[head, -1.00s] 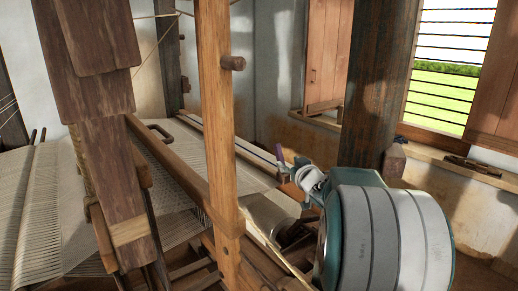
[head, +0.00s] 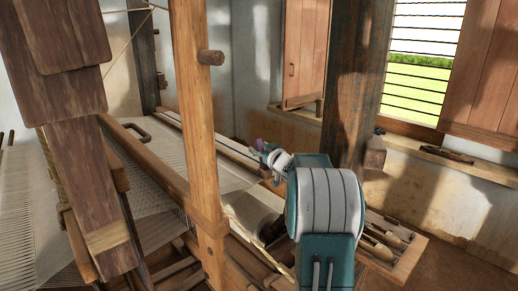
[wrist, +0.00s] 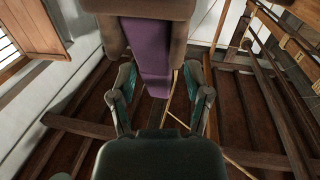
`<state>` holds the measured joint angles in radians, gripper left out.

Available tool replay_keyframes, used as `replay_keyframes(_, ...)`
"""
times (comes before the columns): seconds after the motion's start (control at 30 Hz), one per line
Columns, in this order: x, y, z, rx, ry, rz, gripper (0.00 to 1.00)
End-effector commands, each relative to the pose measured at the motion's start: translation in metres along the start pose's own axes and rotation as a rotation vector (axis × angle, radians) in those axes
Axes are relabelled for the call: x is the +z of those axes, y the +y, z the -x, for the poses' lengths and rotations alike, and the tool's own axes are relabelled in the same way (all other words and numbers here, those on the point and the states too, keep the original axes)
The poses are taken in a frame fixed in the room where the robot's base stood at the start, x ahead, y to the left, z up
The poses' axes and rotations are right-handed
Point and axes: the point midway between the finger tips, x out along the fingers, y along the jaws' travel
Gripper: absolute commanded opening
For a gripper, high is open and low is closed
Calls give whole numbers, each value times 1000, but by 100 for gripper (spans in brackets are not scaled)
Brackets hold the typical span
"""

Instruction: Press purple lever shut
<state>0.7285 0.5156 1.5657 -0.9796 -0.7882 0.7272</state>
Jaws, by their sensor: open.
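The purple lever (wrist: 148,55) fills the upper middle of the wrist view, between brown blocks at the top edge. Its tapering lower end shows between the two fingers of my gripper (wrist: 159,76). The fingers are spread apart, one on each side of the lever in the picture; I cannot tell whether either touches it. In the head view a small bit of purple lever (head: 264,146) shows just beyond my gripper (head: 274,157), near the loom's right end. My own arm hides the area below it.
A wooden loom post (head: 197,115) stands left of my arm, and a dark pillar (head: 350,85) stands behind it to the right. White warp cloth (head: 160,155) stretches across the loom. A wooden tray with shuttles (head: 408,250) is at the lower right.

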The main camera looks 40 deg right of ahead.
Motion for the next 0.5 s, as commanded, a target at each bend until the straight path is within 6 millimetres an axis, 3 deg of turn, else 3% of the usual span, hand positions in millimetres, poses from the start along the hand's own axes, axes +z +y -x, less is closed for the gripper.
replay_keyframes(0.3,0,0,-4,1,0,0,63)
replay_keyframes(0.37,0,0,-4,1,0,0,41)
replay_keyframes(0.43,0,0,-4,1,0,0,10)
replay_keyframes(0.47,0,0,-4,1,0,0,0)
replay_keyframes(0.5,0,0,-4,1,0,0,0)
